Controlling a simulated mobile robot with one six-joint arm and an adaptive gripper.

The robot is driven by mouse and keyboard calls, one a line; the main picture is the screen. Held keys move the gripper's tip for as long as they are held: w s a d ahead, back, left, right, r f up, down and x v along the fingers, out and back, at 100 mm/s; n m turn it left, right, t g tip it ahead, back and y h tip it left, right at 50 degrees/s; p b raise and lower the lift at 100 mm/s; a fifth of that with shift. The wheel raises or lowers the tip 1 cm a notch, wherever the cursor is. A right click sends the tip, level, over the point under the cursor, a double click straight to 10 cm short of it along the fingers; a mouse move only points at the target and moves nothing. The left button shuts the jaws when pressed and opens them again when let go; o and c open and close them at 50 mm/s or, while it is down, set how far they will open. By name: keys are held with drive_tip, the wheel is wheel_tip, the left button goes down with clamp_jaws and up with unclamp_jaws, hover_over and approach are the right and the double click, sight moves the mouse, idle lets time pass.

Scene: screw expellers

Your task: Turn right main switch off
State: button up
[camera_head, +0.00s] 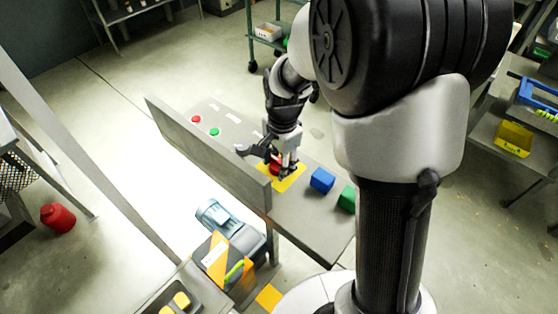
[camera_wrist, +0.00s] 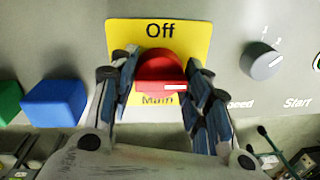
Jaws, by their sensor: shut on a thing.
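The main switch is a red rotary knob (camera_wrist: 158,70) on a yellow plate (camera_wrist: 197,40). "Off" is printed above the knob, and "Main" below it is partly covered. A white mark on the knob lies horizontally, reaching to its right side in the wrist view. My gripper (camera_wrist: 160,82) is shut on the knob, with one finger on each side. In the head view, my gripper (camera_head: 277,168) reaches down to the red knob (camera_head: 273,165) over the yellow plate (camera_head: 289,180), hiding part of both.
A blue block (camera_head: 322,180) and a green block (camera_head: 347,197) sit beside the plate on the grey panel. A grey selector knob (camera_wrist: 262,61) is on its other side. Red (camera_head: 196,119) and green (camera_head: 214,132) buttons are farther along. An upright grey plate (camera_head: 205,150) edges the panel.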

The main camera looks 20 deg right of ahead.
drive_tip(key=c, duration=0.4)
drive_tip(key=shift+n, duration=0.3)
drive_tip(key=n+p, duration=0.2)
drive_tip(key=n, duration=0.1)
drive_tip(key=shift+s+n, duration=0.1)
drive_tip(key=shift+n, duration=0.2)
drive_tip(key=n, duration=0.2)
drive_tip(key=n+p, duration=0.1)
drive_tip(key=n, duration=0.1)
drive_tip(key=shift+d+g+y, duration=0.1)
drive_tip(key=shift+g+y, duration=0.2)
drive_tip(key=n+p, duration=0.1)
drive_tip(key=n, duration=0.4)
drive_tip(key=shift+n+g+p, duration=0.35)
drive_tip(key=shift+n+g, duration=0.05)
drive_tip(key=shift+n, duration=1.9)
drive_tip(key=shift+d, duration=0.1)
